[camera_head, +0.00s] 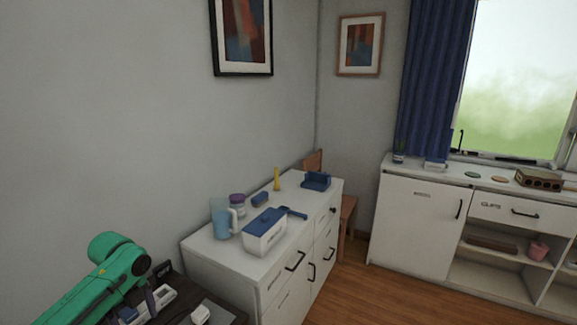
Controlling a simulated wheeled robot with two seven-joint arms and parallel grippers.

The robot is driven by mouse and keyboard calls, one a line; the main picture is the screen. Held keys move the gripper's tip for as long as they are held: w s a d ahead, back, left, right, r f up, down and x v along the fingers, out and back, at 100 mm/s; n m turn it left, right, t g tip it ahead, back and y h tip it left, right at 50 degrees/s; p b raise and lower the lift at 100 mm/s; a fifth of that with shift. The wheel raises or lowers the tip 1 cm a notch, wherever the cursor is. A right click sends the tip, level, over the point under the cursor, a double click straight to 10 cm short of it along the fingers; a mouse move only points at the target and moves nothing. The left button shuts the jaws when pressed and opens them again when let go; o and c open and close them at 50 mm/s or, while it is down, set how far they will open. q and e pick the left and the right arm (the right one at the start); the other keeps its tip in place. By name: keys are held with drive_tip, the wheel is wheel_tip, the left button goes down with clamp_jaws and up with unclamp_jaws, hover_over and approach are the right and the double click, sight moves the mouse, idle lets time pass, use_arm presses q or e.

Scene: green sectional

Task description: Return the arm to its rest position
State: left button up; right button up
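My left arm (98,283), green with black parts, comes in from the lower left and bends over a dark surface at the bottom left. Its fingertips cannot be made out in this view. My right arm and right gripper are not in view.
A white cabinet (220,270) carries a blue jug (222,219), a white box with a blue lid (265,233) and other small items. The dark surface (226,314) near my arm holds small items. A wooden chair (347,215) stands behind the cabinet. Wooden floor (385,290) is clear between cabinets.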

use_arm(q)
drive_tip(key=s+d+f+n+t+h, duration=0.1)
drive_tip(key=s+d+f+n, duration=0.5)
drive_tip(key=d, duration=0.3)
drive_tip(key=s+d+f+n+t+h, duration=0.15)
drive_tip(key=s+d+f+n, duration=0.25)
drive_tip(key=s+d+n, duration=0.4)
drive_tip(key=s+a+r+n+t+y, duration=0.1)
drive_tip(key=s+a+r+n+y, duration=0.1)
drive_tip(key=s+n, duration=0.3)
wheel_tip(320, 180, down, 24)
drive_tip(key=s+r+n+g, duration=0.1)
drive_tip(key=s+n, duration=0.1)
drive_tip(key=s+a+f+g, duration=0.1)
drive_tip(key=s+a+f, duration=0.3)
drive_tip(key=s+f, duration=1.1)
drive_tip(key=shift+s+m, duration=0.3)
drive_tip(key=shift+s, duration=0.4)
